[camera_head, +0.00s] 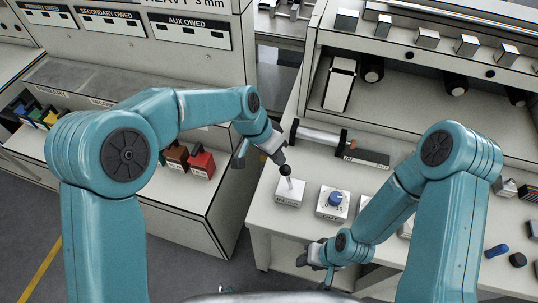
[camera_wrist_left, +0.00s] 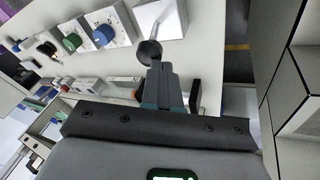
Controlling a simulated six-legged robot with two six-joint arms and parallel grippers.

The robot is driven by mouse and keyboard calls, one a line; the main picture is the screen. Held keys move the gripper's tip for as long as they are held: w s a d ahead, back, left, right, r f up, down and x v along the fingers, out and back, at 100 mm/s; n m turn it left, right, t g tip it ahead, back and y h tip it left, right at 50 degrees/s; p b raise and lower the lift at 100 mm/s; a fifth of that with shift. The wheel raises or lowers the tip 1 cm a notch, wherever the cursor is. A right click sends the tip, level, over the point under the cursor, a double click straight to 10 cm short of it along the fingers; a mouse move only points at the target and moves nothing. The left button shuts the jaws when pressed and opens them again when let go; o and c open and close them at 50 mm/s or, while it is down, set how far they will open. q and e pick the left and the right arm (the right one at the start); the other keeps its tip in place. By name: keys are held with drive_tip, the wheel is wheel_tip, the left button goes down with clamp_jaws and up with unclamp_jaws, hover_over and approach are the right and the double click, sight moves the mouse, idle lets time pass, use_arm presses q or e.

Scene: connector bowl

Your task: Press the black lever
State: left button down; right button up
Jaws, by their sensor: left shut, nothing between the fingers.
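The black lever is a black ball knob (camera_head: 285,170) on a thin metal shaft, rising from a small white box (camera_head: 289,193) on the workbench. My left gripper (camera_head: 277,157) is shut and empty, with its fingertips right at the knob. In the left wrist view the knob (camera_wrist_left: 150,52) sits just beyond the shut fingertips (camera_wrist_left: 160,66), and the shaft tilts up to the white box (camera_wrist_left: 150,17). I cannot tell whether fingers and knob touch. My right gripper (camera_head: 312,257) is low at the bench's front edge, away from the lever; its opening is unclear.
A blue knob (camera_head: 335,198) on a white box stands just right of the lever. A grey cylinder with a dark block (camera_head: 365,157) lies behind. A green knob (camera_wrist_left: 71,42) shows in the left wrist view. A bin with coloured cards (camera_head: 201,163) is at left.

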use_arm(q)
drive_tip(key=shift+y, duration=0.6)
drive_tip(key=d, duration=0.1)
drive_tip(key=s+d, duration=0.1)
drive_tip(key=d+r, duration=0.1)
drive_tip(key=shift+s+d, duration=0.15)
drive_tip(key=shift+d, duration=0.2)
drive_tip(key=d, duration=0.1)
drive_tip(key=d+y, duration=0.1)
drive_tip(key=s+d+t+y, duration=0.1)
drive_tip(key=shift+d+f, duration=0.15)
drive_tip(key=shift+f, duration=0.15)
drive_tip(key=shift+r, duration=0.15)
drive_tip(key=shift+r+p, duration=0.65)
drive_tip(key=shift+r, duration=0.05)
